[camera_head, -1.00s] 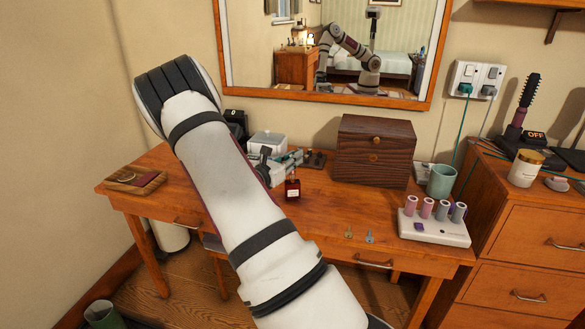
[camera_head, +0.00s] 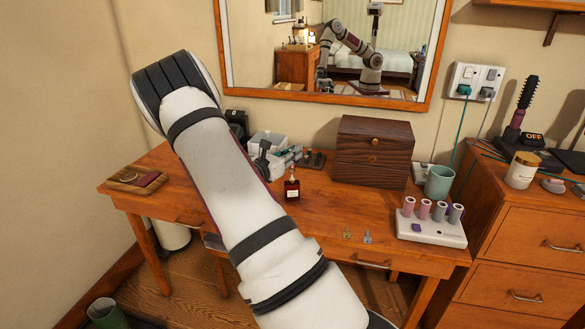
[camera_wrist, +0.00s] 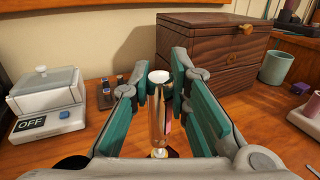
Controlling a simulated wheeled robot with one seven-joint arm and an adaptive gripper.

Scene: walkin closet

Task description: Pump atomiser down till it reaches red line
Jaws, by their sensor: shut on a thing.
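A small dark red bottle (camera_head: 292,190) with a pale label stands upright on the dressing table in the head view, which I take for the atomiser. My gripper shows small in the head view (camera_head: 284,155), behind and above it, partly hidden by my arm. In the wrist view, my gripper's teal-padded fingers (camera_wrist: 160,92) are shut on a shiny gold cylinder (camera_wrist: 158,112) with a round white top, a finger on each side. Whether it is part of the red bottle cannot be told. No red line is discernible.
A dark wooden box (camera_head: 373,150) stands at the back of the table (camera_head: 320,225). A white device marked OFF (camera_wrist: 48,98) is to its left. A green cup (camera_head: 439,181) and a roller set (camera_head: 430,230) are at right. A mirror (camera_head: 325,50) hangs behind.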

